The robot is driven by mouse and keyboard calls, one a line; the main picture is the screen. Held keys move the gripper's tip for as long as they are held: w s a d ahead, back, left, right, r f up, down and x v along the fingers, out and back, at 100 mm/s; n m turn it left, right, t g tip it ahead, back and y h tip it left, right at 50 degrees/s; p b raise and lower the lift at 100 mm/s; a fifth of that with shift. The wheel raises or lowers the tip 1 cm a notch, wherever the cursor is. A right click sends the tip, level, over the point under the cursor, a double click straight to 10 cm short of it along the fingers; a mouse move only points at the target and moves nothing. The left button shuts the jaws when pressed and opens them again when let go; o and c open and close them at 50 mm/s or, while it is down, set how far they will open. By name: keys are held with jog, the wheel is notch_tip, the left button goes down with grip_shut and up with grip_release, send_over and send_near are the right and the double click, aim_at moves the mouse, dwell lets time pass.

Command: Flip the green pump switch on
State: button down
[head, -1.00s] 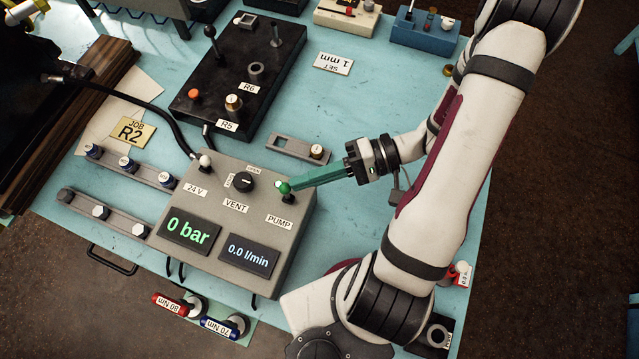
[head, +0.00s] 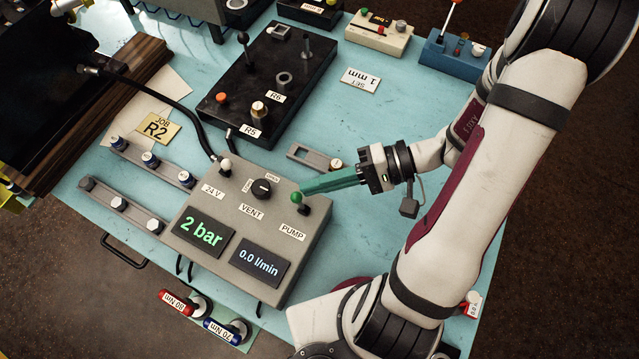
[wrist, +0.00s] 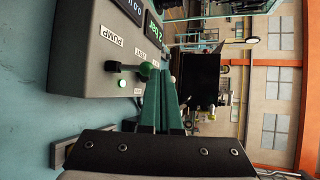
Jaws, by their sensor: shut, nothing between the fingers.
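The green pump switch (head: 296,197) stands at the right side of the grey control box (head: 232,272), above the PUMP label (head: 292,232). Its lever tilts to the left, away from my arm. My gripper (head: 304,187), with long green fingers, is shut and empty. Its tips are right beside the green knob; I cannot tell whether they touch it. In the wrist view the green knob (wrist: 146,70) is just left of the fingertips (wrist: 161,66). The pressure display (head: 201,232) reads 2 bar and the flow display (head: 258,260) reads 0.0 l/min.
The white-tipped 24 V switch (head: 225,164) and black VENT knob (head: 262,188) are on the same box. A black hose (head: 165,106) runs to the box's back. A black fixture plate (head: 235,88) stands behind. The blue bench top (head: 360,230) right of the box is clear.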

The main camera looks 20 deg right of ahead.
dwell(0.3)
jog(key=r+v, duration=0.1)
jog(key=v, duration=1.3)
jog(key=shift+w, duration=0.15)
jog(key=shift+a, duration=0.15)
jog(key=s+a+r+g+h, duration=0.1)
jog(key=s+a+h, duration=0.3)
jog(key=a+h, duration=0.2)
jog(key=s+a+m+g+h, duration=0.1)
jog(key=s+a+h, duration=0.3)
jog(key=a+h, duration=0.2)
jog(key=a, duration=0.2)
jog(key=shift+a+r+g, duration=0.3)
jog(key=shift+r, duration=0.1)
